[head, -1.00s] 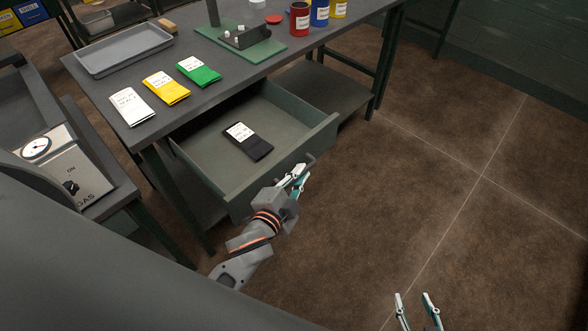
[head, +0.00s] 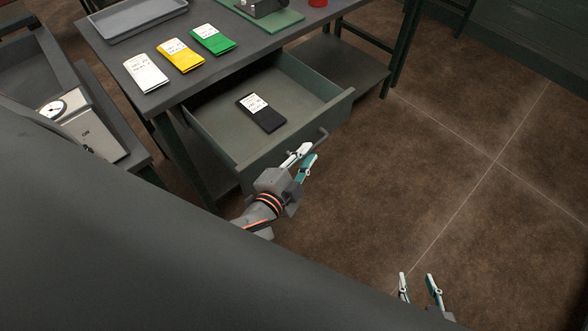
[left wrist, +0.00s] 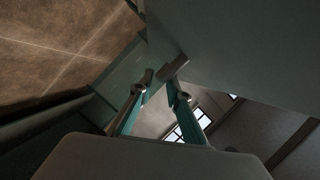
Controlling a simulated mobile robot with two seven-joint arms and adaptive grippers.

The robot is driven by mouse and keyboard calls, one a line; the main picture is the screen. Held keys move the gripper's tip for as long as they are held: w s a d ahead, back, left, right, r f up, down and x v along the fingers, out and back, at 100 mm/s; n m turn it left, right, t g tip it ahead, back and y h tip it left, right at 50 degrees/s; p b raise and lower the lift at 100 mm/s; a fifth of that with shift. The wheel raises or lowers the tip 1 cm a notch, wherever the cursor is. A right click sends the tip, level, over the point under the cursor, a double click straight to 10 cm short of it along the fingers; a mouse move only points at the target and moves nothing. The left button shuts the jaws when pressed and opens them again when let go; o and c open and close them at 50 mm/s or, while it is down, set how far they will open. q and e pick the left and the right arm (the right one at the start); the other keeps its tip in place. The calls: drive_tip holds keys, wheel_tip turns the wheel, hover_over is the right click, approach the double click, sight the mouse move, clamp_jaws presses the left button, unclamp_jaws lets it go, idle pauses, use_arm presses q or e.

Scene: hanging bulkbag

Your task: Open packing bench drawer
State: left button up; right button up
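The packing bench drawer (head: 310,122) is pulled well out of the bench (head: 150,75), and its inside shows. A black packet with a white label (head: 261,112) lies in it. The drawer's dark bar handle (head: 322,134) sticks out from its front. My left gripper (head: 310,153) is at the handle, fingers a little apart. In the left wrist view the handle bar (left wrist: 176,66) shows just past the fingertips (left wrist: 160,80); I see no firm hold on it. My right gripper (head: 418,277) is open and empty over the floor, low in the head view.
White (head: 148,72), yellow (head: 181,55) and green (head: 212,40) packets lie on the bench top near a grey tray (head: 135,14) and a green mat (head: 285,20). A gauge box (head: 90,125) stands at left. The floor (head: 460,130) to the right is clear.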

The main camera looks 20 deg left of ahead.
use_arm(q)
drive_tip(key=v, duration=0.8)
drive_tip(key=shift+s, duration=0.35)
drive_tip(key=shift+r, duration=0.1)
drive_tip(key=s+a+f+n+g, duration=0.1)
drive_tip(key=f+n, duration=0.3)
drive_tip(key=f, duration=0.4)
drive_tip(key=s+a+f+n+g+h, duration=0.1)
drive_tip(key=s+f+n+g, duration=0.3)
drive_tip(key=f, duration=0.5)
drive_tip(key=shift+s+h, duration=0.3)
drive_tip(key=shift+s, duration=0.05)
